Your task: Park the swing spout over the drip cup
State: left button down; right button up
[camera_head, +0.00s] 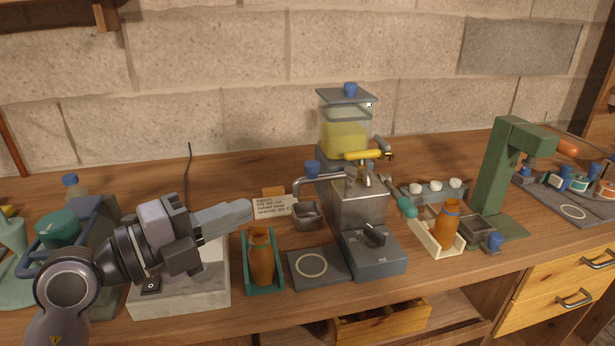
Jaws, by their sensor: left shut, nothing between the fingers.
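A grey bent pipe with a blue knob (312,167), which looks like the swing spout (327,178), reaches left from the still (358,208). Its down-turned end is above and slightly left of a small grey cup (307,217), probably the drip cup; I cannot tell if it is exactly over it. My left gripper (249,210) is shut and empty, its fingers pointing right, to the left of the cup and apart from it in the picture. My right gripper is not in view.
A brown bottle stands in a green holder (248,283), beside a dark pad with a ring (318,268). A paper card (272,208) stands behind. A glass tank of yellow liquid (345,138) rises at the back. A cream tray (424,236) and green press (495,170) are right.

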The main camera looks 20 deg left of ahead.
pick_arm(q)
jog(key=p, duration=0.1)
send_near(324, 178)
jog(key=d+r, duration=0.3)
jog(key=d, duration=0.1)
jog(key=shift+w+a+f, duration=0.15)
jog(key=shift+w+a, duration=0.25)
jog(key=shift+w, duration=0.35)
jog(key=shift+w+a+f, duration=0.1)
jog(key=shift+w+a, duration=0.3)
jog(key=shift+w, duration=0.4)
